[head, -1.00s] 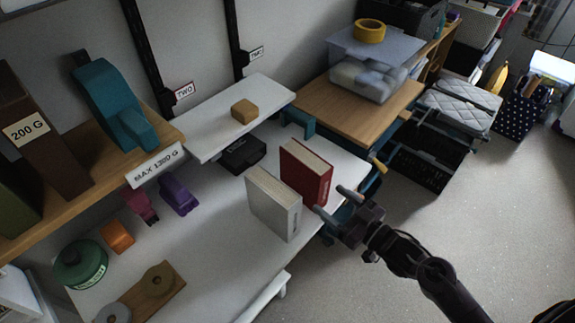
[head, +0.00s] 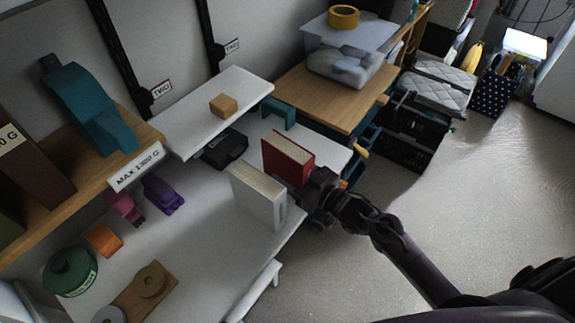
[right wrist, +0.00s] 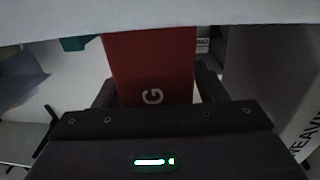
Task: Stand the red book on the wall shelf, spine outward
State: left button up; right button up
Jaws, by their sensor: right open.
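The red book (head: 288,158) stands upright on the white worktop, also seen in the right wrist view (right wrist: 150,65) with a pale letter on its spine. My right gripper (head: 306,188) is at the book's near, spine side. Its open fingers (right wrist: 155,88) show on either side of the spine; whether they touch it I cannot tell. A white wall shelf (head: 190,130) on black uprights holds a small cardboard-coloured block (head: 223,105). A wooden shelf (head: 140,142) at left bears a "MAX 1300 G" label. My left gripper is not in view.
A pale grey book (head: 258,198) stands close beside the red one, left of my right gripper. A black box (head: 225,149) lies under the white shelf. A teal object (head: 90,105) and dark books fill the wooden shelf. The white shelf is bare around its block.

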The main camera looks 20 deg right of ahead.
jog(key=c, duration=1.2)
jog(key=shift+r, duration=0.1)
jog(key=shift+c, duration=0.5)
